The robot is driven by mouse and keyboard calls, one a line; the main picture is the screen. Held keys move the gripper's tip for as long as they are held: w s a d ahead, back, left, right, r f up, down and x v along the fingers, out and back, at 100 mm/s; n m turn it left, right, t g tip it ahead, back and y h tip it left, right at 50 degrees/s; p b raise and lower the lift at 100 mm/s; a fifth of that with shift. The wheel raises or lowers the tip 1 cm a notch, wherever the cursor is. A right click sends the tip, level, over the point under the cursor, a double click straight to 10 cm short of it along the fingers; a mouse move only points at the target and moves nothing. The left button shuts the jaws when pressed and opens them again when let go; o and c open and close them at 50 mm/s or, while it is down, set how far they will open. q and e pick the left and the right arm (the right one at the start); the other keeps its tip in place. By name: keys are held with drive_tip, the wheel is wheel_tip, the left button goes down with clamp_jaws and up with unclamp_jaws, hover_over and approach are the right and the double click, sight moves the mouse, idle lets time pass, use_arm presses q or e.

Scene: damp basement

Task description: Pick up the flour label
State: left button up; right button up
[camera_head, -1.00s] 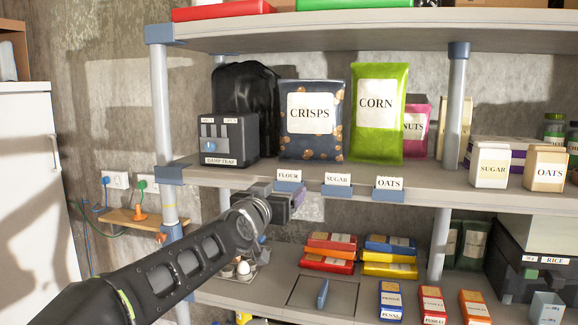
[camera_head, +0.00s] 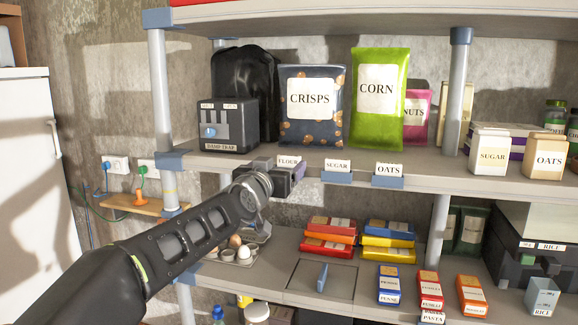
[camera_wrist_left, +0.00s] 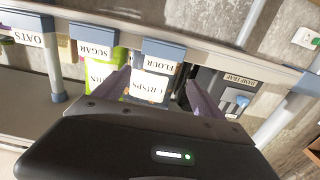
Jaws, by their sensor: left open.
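The flour label (camera_head: 289,161) is a small white card in a blue-grey holder on the middle shelf's front edge, leftmost of three. It shows upside down in the left wrist view (camera_wrist_left: 162,50), with its holder. My left gripper (camera_head: 297,173) is at the shelf edge just below the card and covers most of the holder in the head view. In the left wrist view its purple fingers (camera_wrist_left: 158,86) stand apart, one on each side of the label's line, with nothing held between them. Whether they touch the holder I cannot tell. My right gripper is not in view.
The sugar label (camera_head: 338,165) and oats label (camera_head: 389,169) sit to the right on the same edge. The damp trap (camera_head: 228,125), crisps bag (camera_head: 311,128) and corn bag (camera_head: 379,125) stand behind. An egg tray (camera_head: 235,258) is on the lower shelf below my arm.

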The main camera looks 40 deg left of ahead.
use_arm(q)
drive_tip(key=p+x, duration=0.1)
drive_tip(key=x, duration=0.4)
drive_tip(key=shift+w+p, duration=0.2)
drive_tip(key=shift+p, duration=0.2)
drive_tip(key=c, duration=1.4)
drive_tip(key=shift+c, duration=0.2)
wheel_tip(320, 180, up, 10)
drive_tip(key=p, duration=0.7)
hover_over(288, 159)
drive_tip(key=s, duration=0.2)
drive_tip(key=shift+w+d, duration=0.25)
drive_tip(key=shift+d, duration=0.05)
